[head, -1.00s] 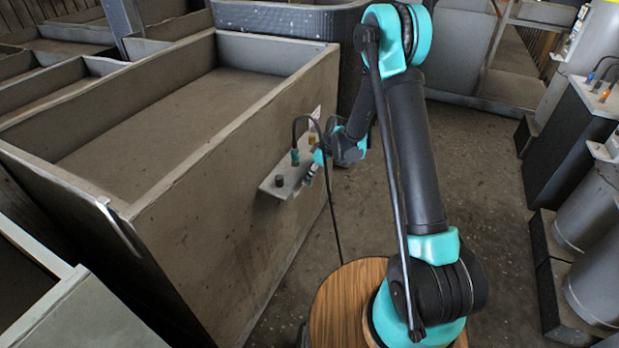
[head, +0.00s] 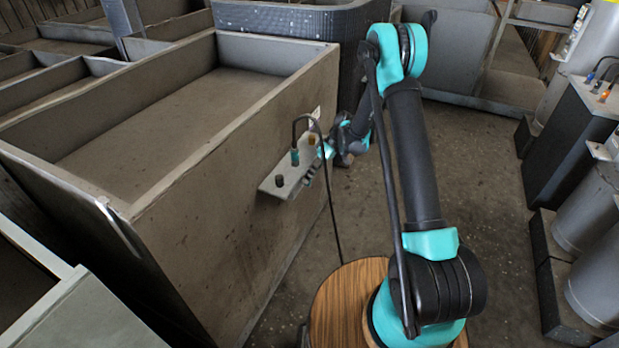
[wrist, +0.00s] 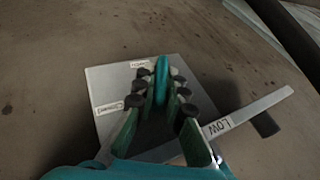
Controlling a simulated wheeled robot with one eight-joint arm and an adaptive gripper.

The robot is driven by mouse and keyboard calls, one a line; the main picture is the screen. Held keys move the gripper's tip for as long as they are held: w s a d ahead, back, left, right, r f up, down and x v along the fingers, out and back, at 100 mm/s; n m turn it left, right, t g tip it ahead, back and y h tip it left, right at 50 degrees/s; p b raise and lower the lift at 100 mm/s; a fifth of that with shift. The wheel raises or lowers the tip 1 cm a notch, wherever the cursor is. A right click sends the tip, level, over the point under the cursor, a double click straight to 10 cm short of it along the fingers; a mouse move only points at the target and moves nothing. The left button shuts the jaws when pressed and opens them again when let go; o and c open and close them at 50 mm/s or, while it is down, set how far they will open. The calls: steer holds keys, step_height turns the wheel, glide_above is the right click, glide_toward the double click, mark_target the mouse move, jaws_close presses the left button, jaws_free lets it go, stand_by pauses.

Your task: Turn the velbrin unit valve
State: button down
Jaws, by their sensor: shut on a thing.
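A teal valve handle (wrist: 162,75) stands up from a grey square plate (wrist: 100,80) on the wall in the wrist view. My gripper (wrist: 160,92) is shut on this handle, with its dark finger pads on both sides of it. The lower part of the handle is hidden between the fingers. White labels sit on the plate, one at the left (wrist: 109,107) and one at the top edge; their text is hard to read. In the head view my gripper (head: 313,172) is at the small panel on the big grey box, and the handle there is too small to tell apart.
A grey bar (wrist: 255,106) with a LOW label lies beside the plate.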

steer(key=shift+w+g+y, duration=0.1)
steer(key=shift+g+y, duration=0.3)
steer(key=shift+g, duration=0.3)
steer(key=c, duration=1.6)
jaws_free()
steer(key=shift+d, duration=0.1)
steer(key=v, duration=1.2)
steer(key=shift+f, duration=0.1)
